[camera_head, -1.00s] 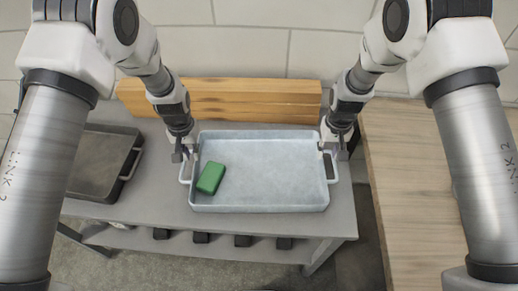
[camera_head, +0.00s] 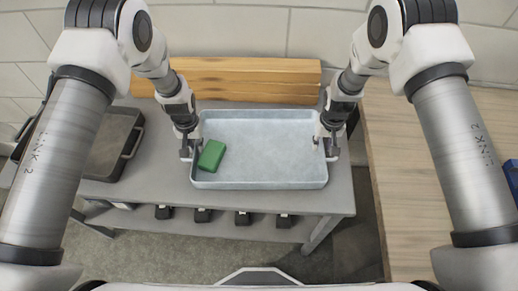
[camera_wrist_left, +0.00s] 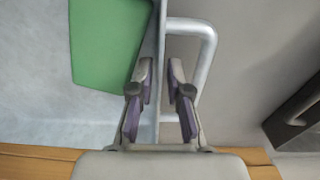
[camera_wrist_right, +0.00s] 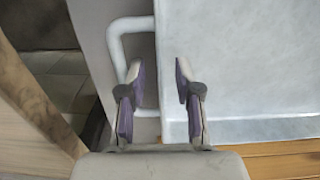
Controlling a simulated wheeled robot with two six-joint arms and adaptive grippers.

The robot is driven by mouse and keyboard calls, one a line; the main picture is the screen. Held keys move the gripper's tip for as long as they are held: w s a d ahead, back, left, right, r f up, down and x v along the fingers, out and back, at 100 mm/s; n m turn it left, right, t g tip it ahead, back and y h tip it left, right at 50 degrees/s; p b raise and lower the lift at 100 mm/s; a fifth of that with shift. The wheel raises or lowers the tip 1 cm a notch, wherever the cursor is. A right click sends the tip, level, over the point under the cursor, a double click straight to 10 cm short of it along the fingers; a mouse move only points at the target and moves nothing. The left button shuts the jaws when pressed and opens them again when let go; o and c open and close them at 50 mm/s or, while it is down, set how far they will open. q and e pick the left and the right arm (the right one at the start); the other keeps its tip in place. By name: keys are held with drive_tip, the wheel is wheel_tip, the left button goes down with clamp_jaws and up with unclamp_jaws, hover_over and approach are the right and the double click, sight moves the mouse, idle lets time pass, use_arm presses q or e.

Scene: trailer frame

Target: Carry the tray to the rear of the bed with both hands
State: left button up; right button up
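The light grey-blue tray (camera_head: 265,150) rests on a grey metal bench in the head view. A green block (camera_head: 212,155) lies inside it near the left wall. My left gripper (camera_head: 190,155) is at the tray's left side. In the left wrist view its fingers (camera_wrist_left: 163,78) stand apart, one on each side of the tray wall, beside the handle (camera_wrist_left: 208,50). My right gripper (camera_head: 328,155) is at the right side. In the right wrist view its fingers (camera_wrist_right: 160,75) are spread wider across the wall, near the other handle (camera_wrist_right: 117,45). Contact cannot be told.
Wooden beams (camera_head: 245,84) lie behind the tray. A dark case (camera_head: 112,145) stands left on the bench (camera_head: 160,170). A wooden surface (camera_head: 410,170) is at the right, across a gap. Dark blocks (camera_head: 243,218) sit on the lower shelf.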

use_arm(q)
drive_tip(key=shift+w+f, duration=0.15)
drive_tip(key=shift+c, duration=0.4)
use_arm(e)
drive_tip(key=shift+w+f, duration=0.15)
drive_tip(key=shift+w, duration=0.05)
drive_tip(key=shift+c, duration=0.3)
use_arm(q)
clamp_jaws()
use_arm(e)
clamp_jaws()
